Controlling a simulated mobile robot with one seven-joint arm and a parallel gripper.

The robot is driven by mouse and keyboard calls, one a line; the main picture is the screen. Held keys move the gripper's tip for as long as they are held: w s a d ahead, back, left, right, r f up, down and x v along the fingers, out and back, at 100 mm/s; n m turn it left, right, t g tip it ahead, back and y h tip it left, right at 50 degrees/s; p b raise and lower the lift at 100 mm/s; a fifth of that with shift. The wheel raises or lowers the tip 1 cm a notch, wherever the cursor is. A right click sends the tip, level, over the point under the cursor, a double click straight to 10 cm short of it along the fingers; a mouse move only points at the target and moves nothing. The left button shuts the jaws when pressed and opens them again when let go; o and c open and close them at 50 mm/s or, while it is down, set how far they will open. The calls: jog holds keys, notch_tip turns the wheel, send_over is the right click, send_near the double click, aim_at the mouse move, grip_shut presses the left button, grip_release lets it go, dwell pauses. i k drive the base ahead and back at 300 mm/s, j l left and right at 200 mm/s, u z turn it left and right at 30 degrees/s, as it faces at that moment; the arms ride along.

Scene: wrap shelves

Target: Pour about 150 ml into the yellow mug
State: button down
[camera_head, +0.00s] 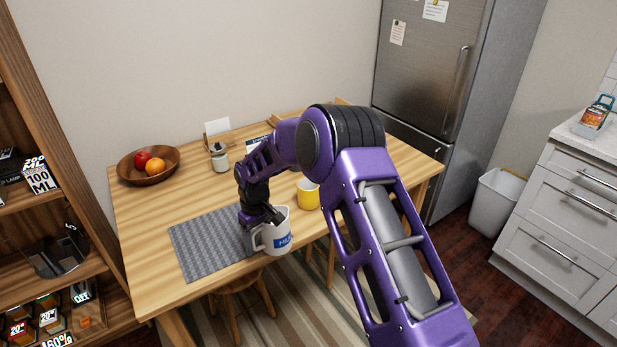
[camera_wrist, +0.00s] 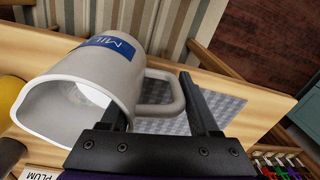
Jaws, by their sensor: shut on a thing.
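A white jug (camera_head: 277,237) with a blue label is in my gripper (camera_head: 259,217) near the table's front edge. In the wrist view the jug (camera_wrist: 92,80) has its handle between my gripper's two fingers (camera_wrist: 160,98). The jug looks near upright; a bright patch shows inside, but I cannot tell the liquid level. The yellow mug (camera_head: 308,197) stands on the table just right of the jug and apart from it. Its yellow side shows cut off at the left edge of the wrist view (camera_wrist: 8,92). The mug's inside is not clear.
A grey woven mat (camera_head: 200,246) lies at the table's front left. A wooden fruit bowl (camera_head: 130,172), a small jar (camera_head: 220,161) and a white card (camera_head: 217,127) stand further back. A shelf (camera_head: 40,205) is at the left, the fridge (camera_head: 425,65) behind right.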

aim_at(307, 195)
jog(key=i, duration=0.95)
